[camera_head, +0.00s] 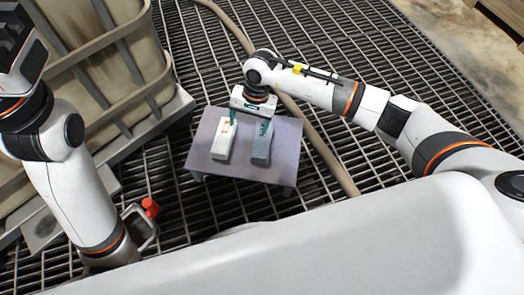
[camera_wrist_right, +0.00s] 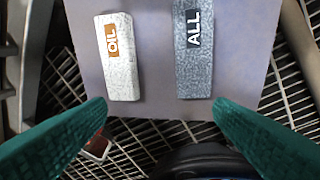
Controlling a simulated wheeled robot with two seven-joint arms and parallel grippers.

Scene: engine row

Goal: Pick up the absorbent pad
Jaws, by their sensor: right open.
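Two block-shaped pads lie side by side on a small grey-purple stand (camera_head: 204,131). The white pad (camera_head: 223,142) has an orange OIL label in the right wrist view (camera_wrist_right: 121,70). The blue-grey pad (camera_head: 261,146) has a dark ALL label in the right wrist view (camera_wrist_right: 194,70). My right gripper (camera_head: 249,122) is open and empty, pointing down over the stand at the far ends of the pads. In the right wrist view its teal fingers (camera_wrist_right: 162,106) are spread wide, with both pads beyond the tips. My left arm is at the left; its gripper does not show.
A beige caged tank (camera_head: 105,70) stands at the left. A tan hose (camera_head: 325,150) runs across the floor grating (camera_head: 350,30) behind and right of the stand. Open grating lies to the right.

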